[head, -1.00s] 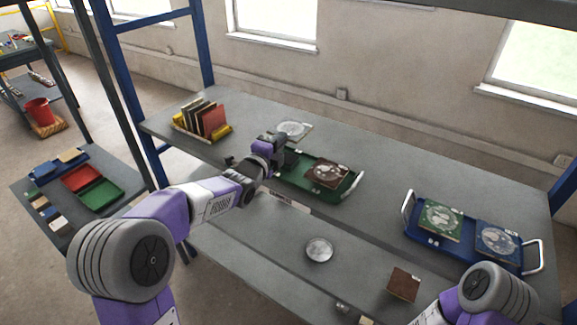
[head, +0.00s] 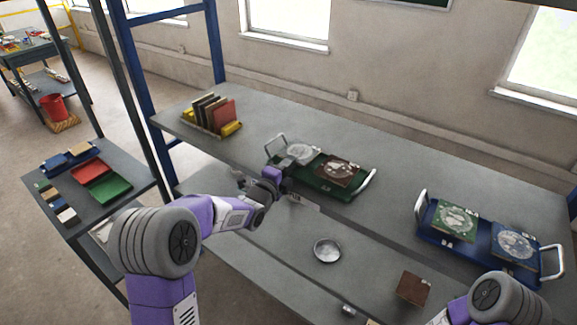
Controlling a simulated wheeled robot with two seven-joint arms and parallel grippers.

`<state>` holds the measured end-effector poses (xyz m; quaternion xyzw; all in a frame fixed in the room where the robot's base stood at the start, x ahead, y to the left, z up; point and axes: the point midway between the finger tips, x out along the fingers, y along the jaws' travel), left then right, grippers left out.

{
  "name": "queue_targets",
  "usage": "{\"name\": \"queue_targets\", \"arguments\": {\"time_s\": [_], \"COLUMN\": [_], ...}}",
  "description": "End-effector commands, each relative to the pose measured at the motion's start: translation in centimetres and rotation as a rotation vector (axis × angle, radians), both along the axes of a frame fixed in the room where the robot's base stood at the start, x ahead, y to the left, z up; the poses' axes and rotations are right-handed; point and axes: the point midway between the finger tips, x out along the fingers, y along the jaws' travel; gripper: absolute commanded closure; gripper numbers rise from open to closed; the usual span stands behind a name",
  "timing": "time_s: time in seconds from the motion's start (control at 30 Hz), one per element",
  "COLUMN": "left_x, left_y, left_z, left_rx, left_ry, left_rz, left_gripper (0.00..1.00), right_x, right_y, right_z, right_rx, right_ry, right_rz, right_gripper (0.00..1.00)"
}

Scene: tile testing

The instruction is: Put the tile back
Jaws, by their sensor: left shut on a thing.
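A white patterned tile (head: 300,152) is at the left half of the green tray (head: 318,180), beside a brown patterned tile (head: 338,171). My left gripper (head: 284,170) is at the tray's near left side, shut on the white tile's near edge. The fingertips are small and dark, and I cannot tell whether the tile touches the tray. My right arm shows at the lower right, but its gripper is out of view.
A blue tray (head: 478,247) holds a green and a blue patterned tile at the right. A yellow rack (head: 231,129) of upright tiles stands at the far left. A round metal dish (head: 327,250) and a brown tile (head: 413,288) lie on the lower front surface.

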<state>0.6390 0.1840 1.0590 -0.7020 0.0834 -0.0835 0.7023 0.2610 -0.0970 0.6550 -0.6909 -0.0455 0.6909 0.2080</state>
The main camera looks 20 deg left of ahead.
Motion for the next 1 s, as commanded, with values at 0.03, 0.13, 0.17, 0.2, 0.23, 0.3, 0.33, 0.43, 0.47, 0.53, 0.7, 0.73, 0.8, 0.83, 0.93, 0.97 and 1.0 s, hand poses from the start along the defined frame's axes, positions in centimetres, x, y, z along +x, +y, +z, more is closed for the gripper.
{"name": "queue_targets", "arguments": {"time_s": [0.03, 0.13, 0.17, 0.2, 0.23, 0.3, 0.33, 0.43, 0.47, 0.53, 0.7, 0.73, 0.8, 0.83, 0.93, 0.97, 1.0], "left_x": [0.0, 0.0, 0.0, 0.0, 0.0, 0.0, 0.0, 0.0, 0.0, 0.0, 0.0, 0.0, 0.0, -0.3, -1.7, -2.2, -3.0], "left_y": [0.0, 0.0, 0.0, 0.0, 0.0, 0.0, 0.0, 0.0, 0.0, 0.0, 0.0, 0.0, 0.0, 0.1, 0.4, 0.5, 0.7], "left_z": [0.1, 0.1, 0.0, -0.1, -0.2, -0.2, -0.2, -0.2, -0.3, -0.3, -0.3, -0.2, 0.0, 0.0, 0.0, -0.1, 0.0], "left_rx": [-0.001, -0.001, -0.001, -0.001, 0.000, 0.000, 0.000, 0.000, 0.000, 0.000, 0.000, 0.000, 0.000, 0.000, -0.001, -0.002, -0.002], "left_ry": [-0.003, -0.003, -0.003, -0.003, -0.002, 0.001, 0.001, 0.002, 0.002, 0.003, 0.005, 0.005, 0.005, 0.005, 0.005, 0.006, 0.005], "left_rz": [0.000, 0.000, 0.000, 0.000, 0.000, 0.000, 0.000, 0.000, 0.000, 0.000, 0.000, 0.000, -0.001, 0.000, 0.001, 0.001, 0.001], "left_gripper": [1.00, 1.00, 1.00, 1.00, 1.00, 0.83, 0.80, 0.80, 0.80, 0.80, 0.80, 0.80, 0.80, 0.80, 0.80, 0.80, 0.80], "right_x": [0.0, 0.0, 0.0, 0.0, 0.0, 0.0, 0.0, 0.0, 0.0, 0.0, 0.0, 0.0, 0.0, 0.0, 0.0, 0.0, 0.0], "right_y": [0.0, 0.0, 0.0, 0.0, 0.0, 0.0, 0.0, 0.0, 0.0, 0.0, 0.0, 0.0, 0.0, 0.0, 0.0, 0.0, 0.0], "right_z": [0.0, -0.1, -0.2, -0.4, -0.5, -0.4, -0.4, -0.4, -0.4, -0.4, -0.3, -0.2, 0.2, 0.2, 0.0, 0.0, 0.0], "right_rx": [0.000, 0.000, 0.000, 0.000, 0.000, 0.000, 0.000, 0.000, 0.000, 0.000, 0.000, 0.000, 0.000, 0.000, 0.000, 0.000, 0.000], "right_ry": [0.000, 0.000, 0.000, 0.000, 0.000, 0.000, 0.000, 0.000, 0.000, 0.000, 0.000, 0.000, 0.000, 0.000, 0.000, 0.000, 0.000], "right_rz": [0.000, 0.000, 0.000, 0.000, 0.000, 0.000, 0.000, 0.000, 0.000, 0.000, 0.000, 0.000, 0.000, 0.000, 0.000, 0.000, 0.000], "right_gripper": [0.56, 0.56, 0.56, 0.56, 0.56, 0.56, 0.56, 0.56, 0.56, 0.56, 0.56, 0.56, 0.56, 0.56, 0.56, 0.56, 0.56]}}
